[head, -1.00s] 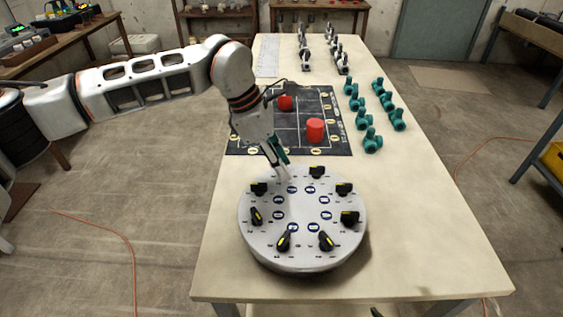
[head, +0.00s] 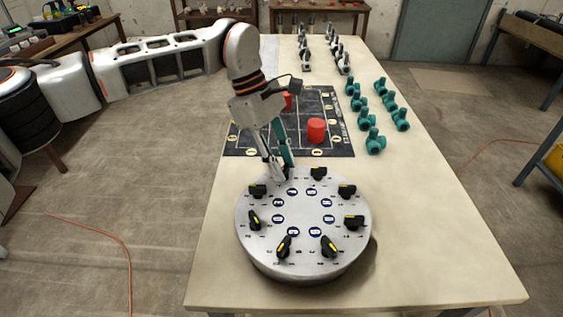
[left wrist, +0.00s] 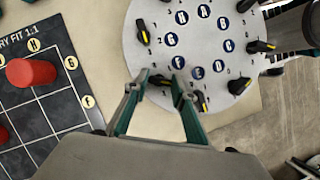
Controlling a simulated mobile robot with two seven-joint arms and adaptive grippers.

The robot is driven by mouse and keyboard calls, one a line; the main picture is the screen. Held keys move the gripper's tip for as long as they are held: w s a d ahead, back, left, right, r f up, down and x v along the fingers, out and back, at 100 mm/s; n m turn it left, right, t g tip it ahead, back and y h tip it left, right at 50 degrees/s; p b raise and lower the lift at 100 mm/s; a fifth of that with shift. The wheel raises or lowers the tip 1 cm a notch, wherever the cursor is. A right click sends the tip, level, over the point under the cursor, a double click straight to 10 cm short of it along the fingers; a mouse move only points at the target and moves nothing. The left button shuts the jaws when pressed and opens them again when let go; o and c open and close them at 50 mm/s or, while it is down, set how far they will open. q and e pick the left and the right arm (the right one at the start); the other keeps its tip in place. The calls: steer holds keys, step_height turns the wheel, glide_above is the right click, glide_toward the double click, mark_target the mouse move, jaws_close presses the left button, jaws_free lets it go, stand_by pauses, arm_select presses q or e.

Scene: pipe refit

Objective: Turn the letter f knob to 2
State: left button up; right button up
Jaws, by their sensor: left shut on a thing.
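A round grey panel (head: 305,268) near the front of the table carries several black knobs with yellow marks, around a ring of dark blue letter discs. My left gripper (head: 280,176) reaches down at the panel's far rim, and its fingers hide the knob there in the head view. In the left wrist view my left gripper (left wrist: 160,86) has its fingers on either side of this knob (left wrist: 160,79), shut on it. The disc beside it (left wrist: 178,62) seems to read F. The knob's exact pointing and numbers are too small to read. My right gripper is not in view.
Neighbouring knobs (head: 258,191) and (head: 319,173) stand close on both sides of the gripper. A dark gridded mat (head: 240,138) with red cylinders (head: 316,130) lies beyond. Teal pipe fittings (head: 375,142) stand at the right. The table's right front is bare.

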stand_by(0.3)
arm_select(q)
steer(key=o, duration=1.1)
steer(key=v, duration=1.2)
